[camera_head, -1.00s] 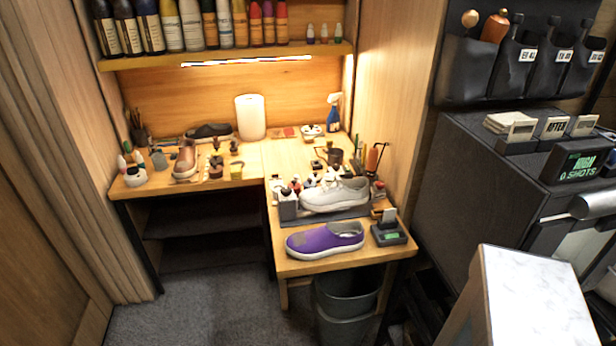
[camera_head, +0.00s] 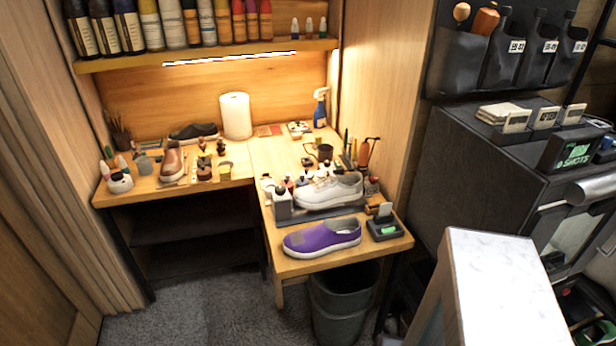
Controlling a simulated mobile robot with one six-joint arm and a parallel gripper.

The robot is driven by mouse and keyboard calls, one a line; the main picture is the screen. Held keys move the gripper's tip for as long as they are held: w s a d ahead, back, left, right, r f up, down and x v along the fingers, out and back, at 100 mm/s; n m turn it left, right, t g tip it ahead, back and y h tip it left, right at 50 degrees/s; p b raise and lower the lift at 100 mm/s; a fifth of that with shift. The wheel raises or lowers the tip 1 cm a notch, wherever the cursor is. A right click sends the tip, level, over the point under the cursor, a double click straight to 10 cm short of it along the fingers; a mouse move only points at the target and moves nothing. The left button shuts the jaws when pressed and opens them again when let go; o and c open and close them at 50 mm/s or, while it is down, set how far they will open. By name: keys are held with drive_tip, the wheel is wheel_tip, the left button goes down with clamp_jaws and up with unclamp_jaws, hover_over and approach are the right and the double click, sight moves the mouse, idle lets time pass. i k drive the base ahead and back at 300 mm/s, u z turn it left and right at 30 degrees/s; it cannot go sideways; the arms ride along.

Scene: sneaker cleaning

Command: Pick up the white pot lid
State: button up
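A small white pot (camera_head: 120,183) stands at the left front corner of the wooden bench. Its top looks dark, and I cannot tell whether a white lid is on it. A small white dish-like thing (camera_head: 299,129) sits at the back of the bench, left of the blue spray bottle; it is too small to tell whether it is a pot or a lid. My gripper is not in view.
The L-shaped bench (camera_head: 300,265) holds a purple shoe (camera_head: 322,238), a white sneaker (camera_head: 328,190), a brown shoe (camera_head: 171,161) and a paper roll (camera_head: 236,116). A bin (camera_head: 342,300) stands below. A white-topped stand (camera_head: 500,290) is at front right. Grey floor is clear at front left.

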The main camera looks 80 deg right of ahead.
sight(307, 175)
drive_tip(key=u, duration=1.05)
drive_tip(key=k, duration=0.15)
drive_tip(key=z, duration=3.65)
drive_tip(key=k, duration=0.6)
drive_tip(key=u, duration=0.2)
drive_tip(key=i, duration=0.35)
drive_tip(key=z, duration=0.05)
